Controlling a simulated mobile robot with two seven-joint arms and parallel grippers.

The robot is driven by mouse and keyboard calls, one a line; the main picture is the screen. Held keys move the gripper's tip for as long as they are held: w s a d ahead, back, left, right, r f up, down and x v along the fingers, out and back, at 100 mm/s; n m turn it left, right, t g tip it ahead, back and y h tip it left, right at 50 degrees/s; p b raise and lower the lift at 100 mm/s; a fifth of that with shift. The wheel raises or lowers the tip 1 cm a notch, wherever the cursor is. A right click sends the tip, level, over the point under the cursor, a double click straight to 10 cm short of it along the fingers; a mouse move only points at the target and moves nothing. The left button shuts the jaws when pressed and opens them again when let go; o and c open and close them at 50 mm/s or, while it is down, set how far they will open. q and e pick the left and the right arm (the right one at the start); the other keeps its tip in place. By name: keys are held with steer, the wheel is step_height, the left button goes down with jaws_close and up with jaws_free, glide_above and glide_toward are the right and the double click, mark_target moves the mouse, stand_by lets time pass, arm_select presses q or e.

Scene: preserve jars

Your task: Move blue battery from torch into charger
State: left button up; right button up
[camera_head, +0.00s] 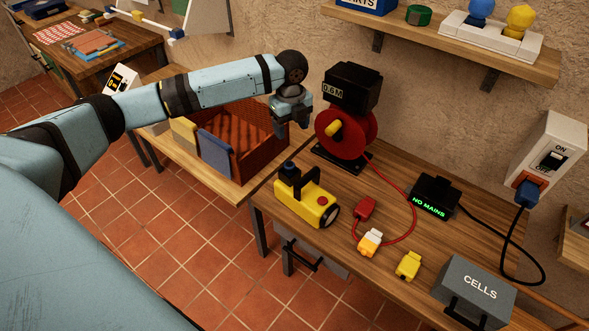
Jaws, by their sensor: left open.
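The yellow torch (296,205) lies on the wooden bench, with a black handle on top and its dark lens end to the right. A small dark-blue piece (288,164) stands up at the torch's rear; it may be the blue battery, but I cannot tell for sure. A black unit (437,187), seemingly the charger, stands further right and reads "NO MAINS" in green. My left gripper (291,122) is open and points down, well above and behind the torch, left of the red reel. My right gripper is out of view.
The wall switch (550,160) has a blue plug (527,192) and a black cable. A red cable reel (356,137) stands at the back. Yellow and red connectors, a grey "CELLS" box (475,290) and a red-brown crate (262,128) are around. A shelf (450,50) overhangs the bench.

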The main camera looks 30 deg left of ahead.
arm_select(q)
glide_above(289, 164)
steer(key=f, duration=0.6)
steer(key=shift+w+d+f+p, duration=0.1)
steer(key=shift+w+f+p, duration=0.15)
steer(key=shift+w+p, duration=0.1)
steer(key=shift+f, duration=0.6)
steer(key=f, duration=0.1)
steer(key=f+p, duration=0.1)
steer(key=f, duration=0.2)
steer(key=shift+s+f, duration=0.1)
steer(key=shift+s, duration=0.25)
steer(key=shift+f, duration=0.5)
steer(key=c, duration=1.1)
